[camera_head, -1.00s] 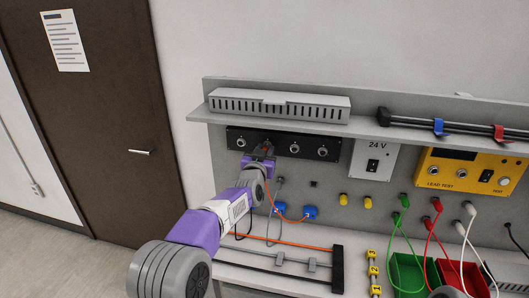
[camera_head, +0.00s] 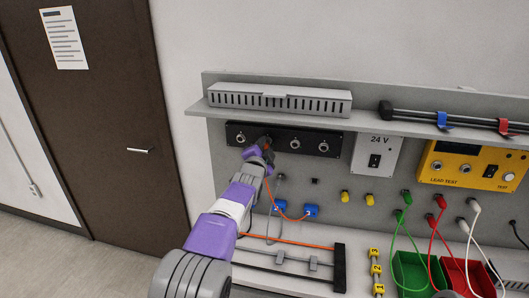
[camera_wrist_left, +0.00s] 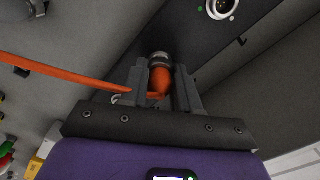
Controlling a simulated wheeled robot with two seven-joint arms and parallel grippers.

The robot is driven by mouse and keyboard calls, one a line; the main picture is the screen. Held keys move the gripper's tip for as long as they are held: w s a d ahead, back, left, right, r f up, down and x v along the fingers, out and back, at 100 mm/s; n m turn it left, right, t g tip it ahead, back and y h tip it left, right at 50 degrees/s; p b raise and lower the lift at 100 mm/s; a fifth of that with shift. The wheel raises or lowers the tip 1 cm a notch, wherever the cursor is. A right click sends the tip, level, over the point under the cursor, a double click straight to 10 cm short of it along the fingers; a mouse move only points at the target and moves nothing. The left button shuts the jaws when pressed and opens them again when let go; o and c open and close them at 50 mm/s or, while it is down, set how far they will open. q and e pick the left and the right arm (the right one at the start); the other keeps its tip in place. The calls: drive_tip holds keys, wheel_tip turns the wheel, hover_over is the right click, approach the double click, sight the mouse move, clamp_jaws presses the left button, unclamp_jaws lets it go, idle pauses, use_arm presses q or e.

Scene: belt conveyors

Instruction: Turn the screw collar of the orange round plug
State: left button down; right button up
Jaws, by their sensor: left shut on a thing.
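The orange round plug (camera_wrist_left: 159,82) sits between the fingers of my left gripper (camera_wrist_left: 163,92) in the left wrist view, with its grey screw collar (camera_wrist_left: 160,58) at the far end. My left gripper (camera_head: 266,143) is shut on the plug at the black socket panel (camera_head: 309,136) in the head view. It covers most of the plug and the socket behind it there. I cannot tell how far the collar is turned. The plug's orange cable (camera_head: 281,208) hangs below the gripper; it also crosses the left of the wrist view. My right gripper is not in view.
Other round sockets (camera_head: 295,144) lie beside the gripper on the panel. A shelf with a grey slotted duct (camera_head: 281,99) juts out above. A 24 V box (camera_head: 376,154) and a yellow lead tester (camera_head: 460,170) stand to the right. Green (camera_head: 409,270) and red bins sit below.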

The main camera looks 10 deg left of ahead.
use_arm(q)
drive_tip(key=m+b, duration=0.3)
drive_tip(key=m, duration=0.2)
drive_tip(key=shift+f+m+b, duration=0.15)
drive_tip(key=shift+m+b, duration=0.15)
drive_tip(key=shift+b, duration=0.1)
drive_tip(key=shift+m+b, duration=1.1)
drive_tip(key=shift+m, duration=1.1)
drive_tip(key=c, duration=0.8)
unclamp_jaws()
drive_tip(key=shift+s, duration=0.15)
drive_tip(key=s+b, duration=0.4)
drive_tip(key=s, duration=0.3)
drive_tip(key=shift+s, duration=0.15)
drive_tip(key=shift+a, duration=0.1)
